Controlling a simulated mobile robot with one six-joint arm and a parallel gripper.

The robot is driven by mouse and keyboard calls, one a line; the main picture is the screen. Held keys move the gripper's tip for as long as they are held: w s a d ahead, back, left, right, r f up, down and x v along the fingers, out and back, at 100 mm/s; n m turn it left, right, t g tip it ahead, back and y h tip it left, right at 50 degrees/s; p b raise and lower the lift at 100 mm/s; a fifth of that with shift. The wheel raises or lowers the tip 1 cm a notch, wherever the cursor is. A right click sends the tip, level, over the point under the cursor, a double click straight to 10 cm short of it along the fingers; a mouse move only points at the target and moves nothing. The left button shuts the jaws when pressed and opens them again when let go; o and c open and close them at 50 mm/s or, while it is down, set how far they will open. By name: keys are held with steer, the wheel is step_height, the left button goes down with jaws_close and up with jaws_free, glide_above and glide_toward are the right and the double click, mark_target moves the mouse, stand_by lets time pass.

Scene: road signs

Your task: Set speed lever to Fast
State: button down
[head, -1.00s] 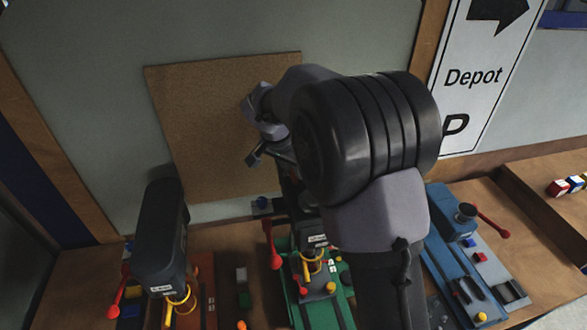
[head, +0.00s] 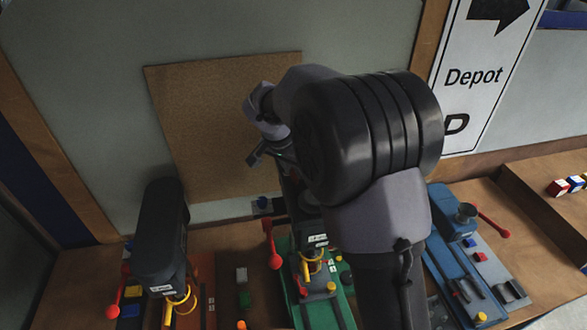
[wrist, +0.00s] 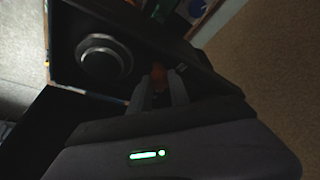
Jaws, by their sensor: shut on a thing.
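My gripper (wrist: 160,88) shows in the wrist view with its two fingers close together around a small red-orange thing (wrist: 158,73), which may be the lever's knob. That thing lies against a dark panel with a round grey dial (wrist: 104,60). In the head view my arm hides the fingertips and what they hold, behind the green machine (head: 330,304). A red-knobbed lever (head: 272,250) stands at that machine's left side, clear of my arm. No Fast marking is readable, and I cannot tell the lever's setting.
An orange-brown machine (head: 203,290) with a dark upright housing (head: 160,235) stands left. A blue machine (head: 455,260) with a red-tipped lever (head: 490,222) stands right. A cork board (head: 210,120) is on the wall behind. Small coloured blocks (head: 570,185) lie far right.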

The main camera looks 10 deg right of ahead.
steer(key=d+n+b, duration=0.2)
steer(key=n, duration=0.1)
steer(key=shift+s+d+t+y, duration=0.3)
steer(key=shift+s+t+y, duration=0.1)
steer(key=shift+d+n, duration=0.3)
steer(key=shift+n, duration=0.2)
steer(key=c, duration=1.2)
jaws_free()
steer(key=shift+c, duration=0.2)
steer(key=shift+r, duration=0.1)
